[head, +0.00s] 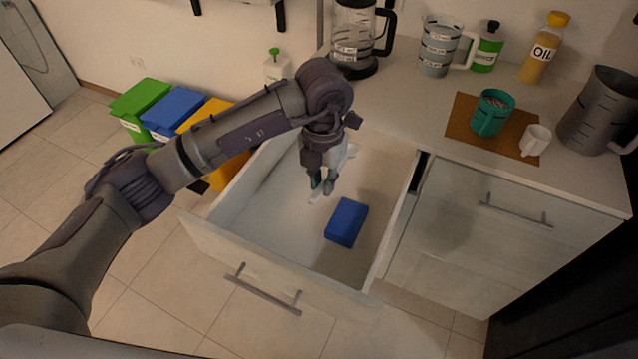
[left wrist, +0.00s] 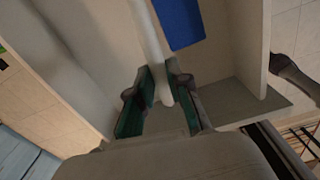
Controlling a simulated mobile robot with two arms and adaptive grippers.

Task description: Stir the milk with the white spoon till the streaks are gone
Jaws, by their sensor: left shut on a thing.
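The white spoon (left wrist: 150,45) runs between the fingers of my left gripper (left wrist: 158,98) in the left wrist view. In the head view my left gripper (head: 322,186) is inside the open drawer, pointing down and shut on the spoon, with a white end (head: 315,197) showing below its fingers. The rest of the spoon is mostly hidden by the gripper there. A teal mug (head: 491,116) stands on the counter at right; some content shows inside, but I cannot tell streaks in it. My right gripper is not in view.
The open drawer (head: 262,267) holds a blue block (head: 346,222). A small white cup (head: 535,140) is beside the teal mug on a brown mat (head: 461,121). A grey pitcher (head: 596,112), oil bottle (head: 543,50), measuring jug (head: 437,50) and coffee press (head: 354,38) stand around.

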